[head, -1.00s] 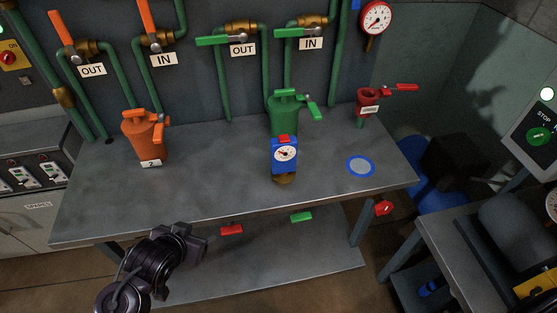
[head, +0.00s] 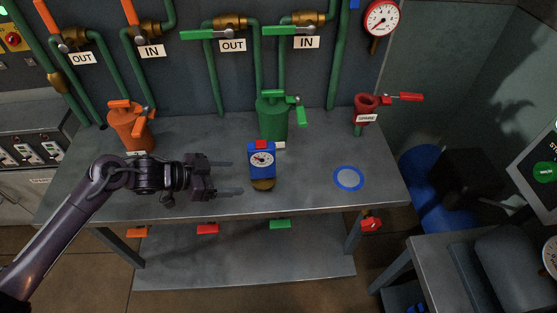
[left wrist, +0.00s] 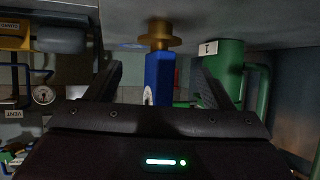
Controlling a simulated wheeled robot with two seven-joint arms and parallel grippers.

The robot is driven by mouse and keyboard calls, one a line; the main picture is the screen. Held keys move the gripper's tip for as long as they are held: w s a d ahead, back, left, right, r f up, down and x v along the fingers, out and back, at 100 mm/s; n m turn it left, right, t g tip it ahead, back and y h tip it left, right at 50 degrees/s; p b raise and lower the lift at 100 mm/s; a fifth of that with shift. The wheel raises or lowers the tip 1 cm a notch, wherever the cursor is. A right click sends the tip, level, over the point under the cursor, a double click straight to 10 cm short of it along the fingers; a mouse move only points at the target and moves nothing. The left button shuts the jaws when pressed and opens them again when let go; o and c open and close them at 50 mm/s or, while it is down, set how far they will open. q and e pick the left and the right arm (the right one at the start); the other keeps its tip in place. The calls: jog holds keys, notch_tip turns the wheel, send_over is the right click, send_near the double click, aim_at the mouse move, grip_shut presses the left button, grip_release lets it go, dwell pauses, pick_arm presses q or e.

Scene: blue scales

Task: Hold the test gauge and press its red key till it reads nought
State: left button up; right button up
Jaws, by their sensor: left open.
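The test gauge is a blue block (head: 256,178) with a white dial, a red key (head: 261,144) on top and a round brass foot. It stands upright on the grey bench. The dial's needle is too small to read surely. My left gripper (head: 235,177) is open and empty, just left of the gauge, its fingers pointing at it. In the left wrist view, which is upside down, the gauge (left wrist: 158,72) and its brass foot lie ahead between the spread fingers (left wrist: 157,85). The red key is hidden there. My right gripper is not in view.
A green pot (head: 272,117) stands close behind the gauge. An orange pot (head: 130,127) is at the left and a red cup (head: 366,106) at the back right. A blue-ringed disc (head: 348,178) lies to the right on the bench (head: 310,190). The front of the bench is clear.

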aim_at(254, 178)
pick_arm(q)
jog(key=shift+a, duration=0.15)
jog(key=b+x, duration=0.3)
jog(key=shift+f, duration=0.25)
jog(key=b+x, duration=0.1)
jog(key=x, duration=0.1)
jog(key=b+x, duration=0.1)
jog(key=x, duration=0.2)
jog(key=shift+r, duration=0.25)
jog(key=shift+b+x, duration=0.5)
jog(key=shift+x, duration=0.4)
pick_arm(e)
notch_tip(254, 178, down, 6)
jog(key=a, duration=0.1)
pick_arm(q)
jog(key=shift+s+r, duration=0.1)
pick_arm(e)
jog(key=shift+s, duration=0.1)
